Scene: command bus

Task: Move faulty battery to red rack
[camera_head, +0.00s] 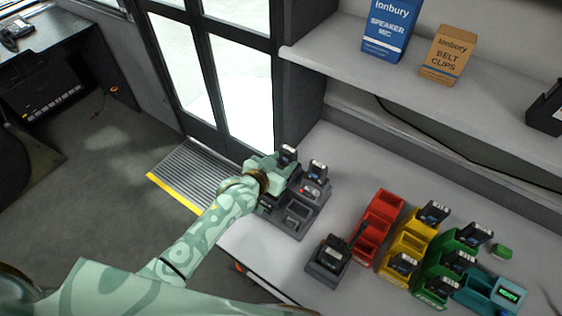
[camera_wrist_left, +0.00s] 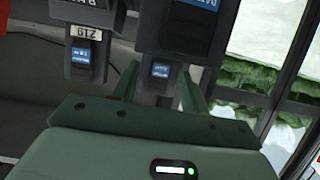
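A grey charger (camera_head: 297,222) stands on the counter with dark batteries in its back slots. One battery (camera_head: 288,154) is at my left gripper (camera_head: 282,164); another battery (camera_head: 317,172) stands to its right, with a small red light near its base. In the left wrist view, the fingers (camera_wrist_left: 157,78) flank a dark battery with a blue label (camera_wrist_left: 161,70); whether they press on it is unclear. A second battery (camera_wrist_left: 82,55) is to its left. The red rack (camera_head: 385,205) is right of the charger; its visible compartments look empty. My right gripper is not in view.
A yellow rack (camera_head: 411,237) and a green rack (camera_head: 433,272) hold several dark devices. A dark device in a stand (camera_head: 327,260) sits before the red rack. A teal unit (camera_head: 478,290) is at right. A shelf (camera_head: 370,82) with boxes overhangs the back.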

